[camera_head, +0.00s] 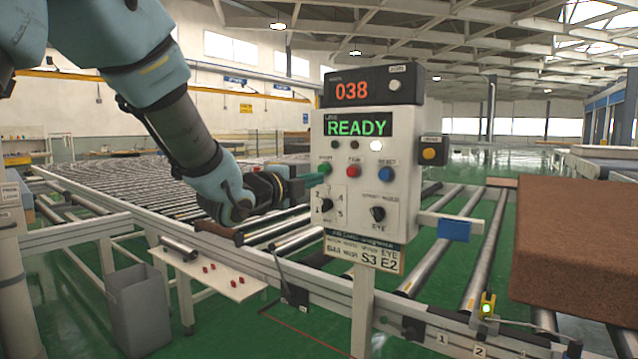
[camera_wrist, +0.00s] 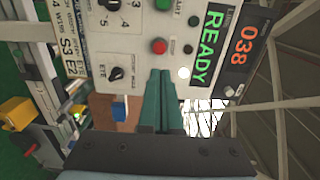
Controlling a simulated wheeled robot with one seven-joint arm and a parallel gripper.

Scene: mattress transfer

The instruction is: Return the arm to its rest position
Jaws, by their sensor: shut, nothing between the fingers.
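My arm reaches in from the upper left in the head view. My gripper (camera_head: 318,177) is shut and empty, with its dark green fingers pointing at the front of the control panel (camera_head: 342,222). In the head view the fingertips overlap the area by the green button (camera_head: 324,167). In the wrist view my gripper (camera_wrist: 160,73) shows its fingers together, just below the red button (camera_wrist: 159,46). I cannot tell whether the tips touch the panel. The panel's display (camera_head: 358,125) reads READY, and the counter above it (camera_head: 352,91) reads 038.
A roller conveyor (camera_head: 120,182) runs behind the panel. A brown mattress-like block (camera_head: 575,245) lies on the rollers at right. A grey bin (camera_head: 140,305) and a white shelf (camera_head: 210,273) stand at lower left. A yellow-black box (camera_head: 430,153) juts from the panel's right side.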

